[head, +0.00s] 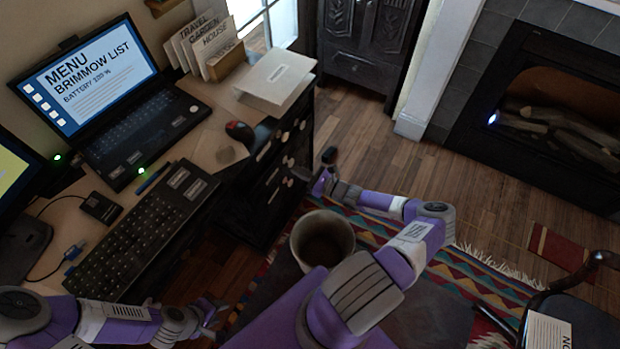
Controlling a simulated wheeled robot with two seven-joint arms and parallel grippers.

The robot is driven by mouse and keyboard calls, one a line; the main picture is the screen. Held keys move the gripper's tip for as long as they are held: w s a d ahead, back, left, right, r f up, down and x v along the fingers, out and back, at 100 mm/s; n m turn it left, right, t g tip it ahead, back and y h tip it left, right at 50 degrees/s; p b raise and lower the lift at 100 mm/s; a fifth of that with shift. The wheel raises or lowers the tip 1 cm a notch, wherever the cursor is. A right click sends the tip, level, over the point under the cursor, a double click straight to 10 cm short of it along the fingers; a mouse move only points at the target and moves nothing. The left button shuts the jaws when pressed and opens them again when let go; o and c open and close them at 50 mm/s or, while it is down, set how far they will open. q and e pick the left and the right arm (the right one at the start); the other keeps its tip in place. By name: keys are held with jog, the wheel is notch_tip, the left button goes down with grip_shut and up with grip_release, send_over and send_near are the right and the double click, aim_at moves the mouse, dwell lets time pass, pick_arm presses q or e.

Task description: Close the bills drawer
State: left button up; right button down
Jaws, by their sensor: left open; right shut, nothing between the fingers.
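The dark drawer unit (268,190) stands under the right end of the desk, with pale labels or knobs on its front. The labels are too small to read, so I cannot tell which drawer is the bills drawer or how far any drawer stands out. My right gripper (318,174) is shut and empty, close in front of the drawer fronts. I cannot tell whether it touches them. My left gripper (212,312) is open and empty, low at the bottom, below the keyboard and away from the drawers.
The desk carries a laptop (110,95), a keyboard (140,232), a mouse (239,131) and a white binder (275,80). A pale bin (322,240) stands on the rug near my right arm. A chair is at lower right.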

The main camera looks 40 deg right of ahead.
aim_at(275, 160)
jog(key=b+x, duration=0.2)
jog(key=x, duration=0.5)
pick_arm(q)
notch_tip(275, 160, down, 2)
jog(key=shift+f, duration=0.25)
jog(key=shift+r, duration=0.1)
